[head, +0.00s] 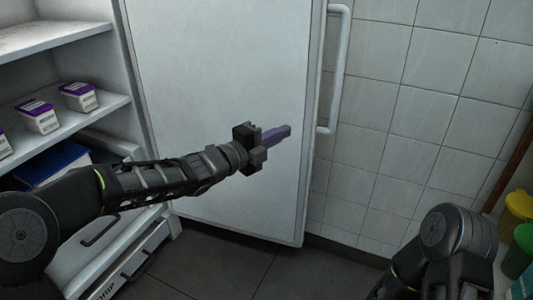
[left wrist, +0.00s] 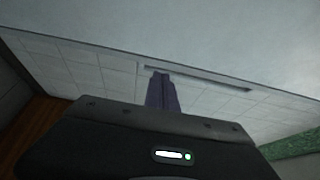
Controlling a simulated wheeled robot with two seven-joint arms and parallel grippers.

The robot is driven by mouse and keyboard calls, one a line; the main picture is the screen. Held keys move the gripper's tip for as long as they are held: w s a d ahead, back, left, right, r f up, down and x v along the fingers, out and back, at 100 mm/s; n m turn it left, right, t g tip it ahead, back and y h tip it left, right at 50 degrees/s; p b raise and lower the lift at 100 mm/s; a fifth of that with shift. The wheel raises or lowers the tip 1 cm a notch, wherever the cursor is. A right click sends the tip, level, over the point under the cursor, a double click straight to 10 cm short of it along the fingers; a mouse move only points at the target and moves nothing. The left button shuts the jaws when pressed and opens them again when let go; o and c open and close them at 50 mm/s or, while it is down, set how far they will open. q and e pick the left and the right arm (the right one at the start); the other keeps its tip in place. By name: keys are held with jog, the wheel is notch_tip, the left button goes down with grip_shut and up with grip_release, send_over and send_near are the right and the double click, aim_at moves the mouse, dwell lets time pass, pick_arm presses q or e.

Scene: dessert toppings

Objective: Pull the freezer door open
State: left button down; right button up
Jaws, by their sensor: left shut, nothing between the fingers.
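The white freezer door (head: 220,75) stands swung open, its flat face towards me and its left edge beside the shelves. Its long bar handle (head: 340,70) sticks out past the door's right edge, in front of the tiles. The handle also shows in the left wrist view (left wrist: 205,79), beyond the fingers. My left gripper (head: 288,131) is shut and empty, its purple fingers pointing right in front of the door face, short of the door's right edge and apart from the handle. The fingers show in the left wrist view (left wrist: 161,82). My right arm shows at lower right, but its gripper is out of view.
Open white shelves (head: 60,113) at left hold several purple-and-white boxes (head: 78,96) and a blue item (head: 52,163). A tiled wall (head: 420,100) is at right. Yellow (head: 518,207) and green (head: 520,245) containers stand at the far right. Dark floor shows below the door.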

pick_arm(q)
jog(key=s+a+p, duration=0.1)
jog(key=s+a, duration=0.1)
jog(key=s, duration=0.5)
jog(key=shift+a, duration=0.2)
